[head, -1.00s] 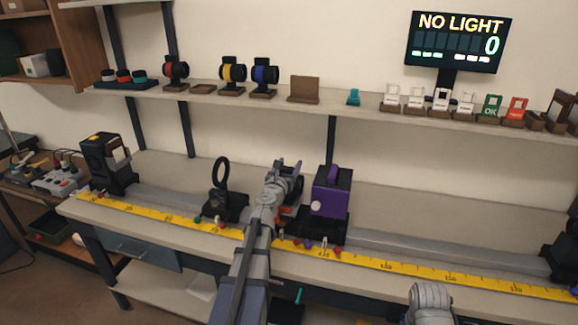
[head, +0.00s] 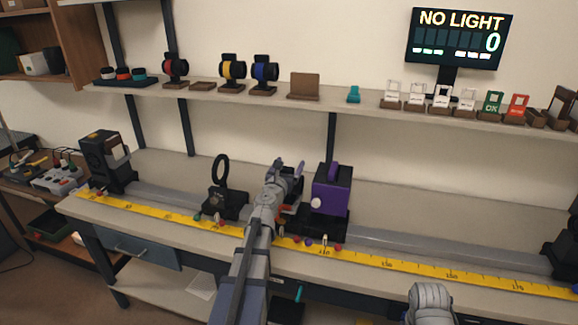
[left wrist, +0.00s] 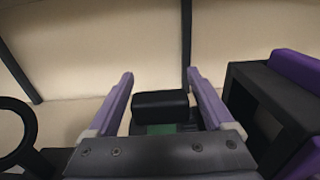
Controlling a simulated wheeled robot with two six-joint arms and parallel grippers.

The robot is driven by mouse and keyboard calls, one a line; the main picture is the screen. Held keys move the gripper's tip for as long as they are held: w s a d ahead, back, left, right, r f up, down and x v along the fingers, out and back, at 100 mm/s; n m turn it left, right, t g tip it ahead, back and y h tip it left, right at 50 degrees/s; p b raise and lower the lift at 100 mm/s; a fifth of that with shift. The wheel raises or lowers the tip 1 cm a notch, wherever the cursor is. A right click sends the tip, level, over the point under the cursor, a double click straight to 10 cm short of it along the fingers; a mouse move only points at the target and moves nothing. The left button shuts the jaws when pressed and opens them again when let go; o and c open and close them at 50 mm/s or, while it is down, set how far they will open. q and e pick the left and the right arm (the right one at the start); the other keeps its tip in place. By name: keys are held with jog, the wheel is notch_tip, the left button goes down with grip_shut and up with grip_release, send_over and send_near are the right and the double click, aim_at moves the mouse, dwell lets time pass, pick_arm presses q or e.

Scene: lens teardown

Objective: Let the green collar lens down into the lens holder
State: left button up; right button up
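My left gripper (head: 289,166) is over the rail, between the black ring stand and the purple box. In the left wrist view its two purple fingers (left wrist: 161,76) stand apart. A black block with green under it shows between them, apparently the green collar lens (left wrist: 160,104). Narrow gaps show on both sides of the block, so the gripper looks open around it. In the head view the lens is mostly hidden behind the gripper. The lens holder is hidden below, and I cannot tell how deep the lens sits.
The black ring stand (head: 221,172) is close on the left and the purple box (head: 333,196) close on the right. A yellow scale (head: 420,271) runs along the bench front. The display (head: 460,39) reads NO LIGHT, 0.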

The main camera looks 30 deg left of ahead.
pick_arm(q)
jog(key=shift+o, duration=0.9)
jog(key=shift+s, duration=0.1)
jog(key=v, duration=0.7)
jog(key=shift+s, duration=0.3)
